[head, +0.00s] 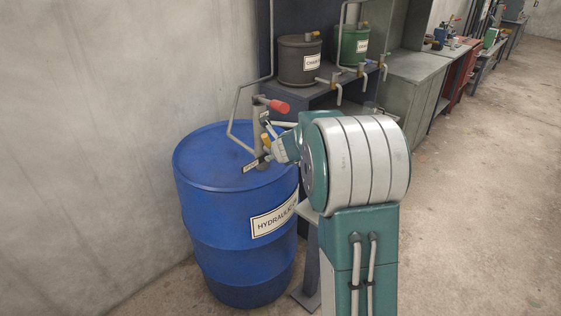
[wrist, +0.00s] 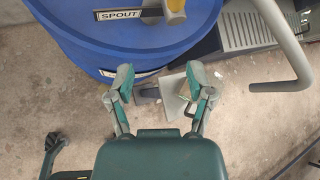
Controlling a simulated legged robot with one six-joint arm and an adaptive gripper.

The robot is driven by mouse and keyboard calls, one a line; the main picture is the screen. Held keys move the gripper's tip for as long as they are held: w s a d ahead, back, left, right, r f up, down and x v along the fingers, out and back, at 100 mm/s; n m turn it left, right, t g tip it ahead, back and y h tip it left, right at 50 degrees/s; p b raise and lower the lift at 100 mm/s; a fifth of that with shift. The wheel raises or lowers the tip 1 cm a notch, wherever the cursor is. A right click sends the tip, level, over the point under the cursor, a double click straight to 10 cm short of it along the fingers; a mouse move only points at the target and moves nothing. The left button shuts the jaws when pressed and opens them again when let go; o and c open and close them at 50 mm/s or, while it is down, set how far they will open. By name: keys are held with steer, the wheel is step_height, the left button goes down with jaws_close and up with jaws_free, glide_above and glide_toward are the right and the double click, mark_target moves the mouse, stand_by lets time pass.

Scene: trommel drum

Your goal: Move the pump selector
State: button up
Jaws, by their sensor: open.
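The pump (head: 257,125) stands on top of a blue drum (head: 225,165) labelled HYDRAULIC. It has a red-ended handle (head: 278,106) and a small yellow part (head: 265,141) that looks like the selector. A SPOUT plate (head: 251,167) sits low at the pump. In the wrist view the SPOUT plate (wrist: 119,14) and yellow part (wrist: 175,6) lie at the top edge, beyond my fingertips. My gripper (wrist: 160,84) is open with nothing between its fingers. In the head view my gripper (head: 268,139) is beside the pump, and my arm hides part of the drum's right side.
A grey curved pipe (wrist: 292,45) hangs at the right of the wrist view. Behind the drum, a shelf (head: 325,95) holds a dark canister (head: 299,62) and a green canister (head: 352,46) with taps. The concrete floor (head: 470,210) at right is clear.

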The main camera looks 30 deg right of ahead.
steer(key=shift+s+a, duration=0.25)
steer(key=shift+s, duration=0.85)
steer(key=shift+s+a, duration=0.2)
steer(key=shift+s, duration=0.9)
